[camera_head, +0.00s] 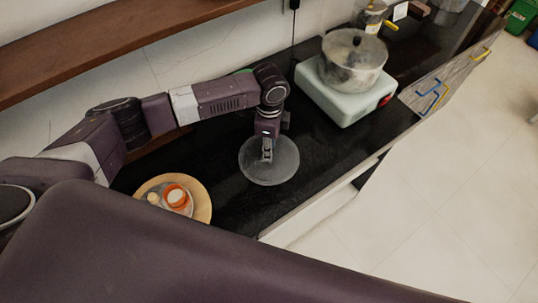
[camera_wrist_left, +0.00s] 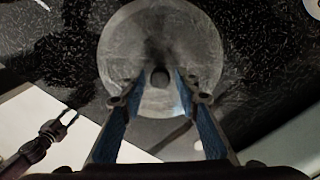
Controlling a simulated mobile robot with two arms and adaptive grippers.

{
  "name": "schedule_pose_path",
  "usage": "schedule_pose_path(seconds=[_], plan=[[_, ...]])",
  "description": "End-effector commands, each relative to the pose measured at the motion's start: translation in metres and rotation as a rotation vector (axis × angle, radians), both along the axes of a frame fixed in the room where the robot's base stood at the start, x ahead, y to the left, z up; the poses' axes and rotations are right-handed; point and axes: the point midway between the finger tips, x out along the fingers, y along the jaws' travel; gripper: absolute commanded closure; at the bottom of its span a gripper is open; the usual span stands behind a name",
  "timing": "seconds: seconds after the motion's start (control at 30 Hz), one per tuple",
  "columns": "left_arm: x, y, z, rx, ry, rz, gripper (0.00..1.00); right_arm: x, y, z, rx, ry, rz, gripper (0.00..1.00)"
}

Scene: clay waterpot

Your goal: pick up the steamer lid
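A round, grey, see-through lid (camera_head: 286,163) lies on the black counter in the head view. It also shows in the left wrist view (camera_wrist_left: 160,35), with a dark round knob (camera_wrist_left: 160,77) at its middle. My left gripper (camera_head: 267,155) points down over the lid's middle. In the left wrist view my left gripper (camera_wrist_left: 158,88) is open, with one fingertip on each side of the knob and gaps between. I cannot tell how far its tips are above the lid. What appears to be my right gripper (camera_wrist_left: 67,118) is at the lower left there, fingers apart and empty.
A metal pot (camera_head: 352,70) with a dark-knobbed top stands on a pale green stove (camera_head: 335,104) to the right. A round wooden board (camera_head: 204,208) with small items is at the lower left. A brown shelf (camera_head: 120,40) runs above the counter along the wall.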

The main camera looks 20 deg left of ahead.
Motion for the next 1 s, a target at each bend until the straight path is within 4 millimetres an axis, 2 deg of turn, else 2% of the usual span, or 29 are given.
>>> schedule_pose_path(seconds=[0.03,0.23,0.77,1.0], plan=[[0.0,0.0,0.0,0.0,0.0,0.0,0.78,0.001,0.002,0.0,0.002,-0.001,-0.001,0.65],[0.0,0.0,0.0,0.0,0.0,0.0,1.0,0.001,0.004,0.0,0.005,-0.002,-0.002,0.65],[0.001,0.0,0.002,-0.001,-0.001,0.0,1.0,0.003,-0.003,0.0,-0.003,-0.004,0.001,0.65],[0.002,0.0,0.021,-0.001,-0.004,-0.001,1.0,0.003,-0.004,-0.004,-0.004,-0.004,0.002,0.65]])
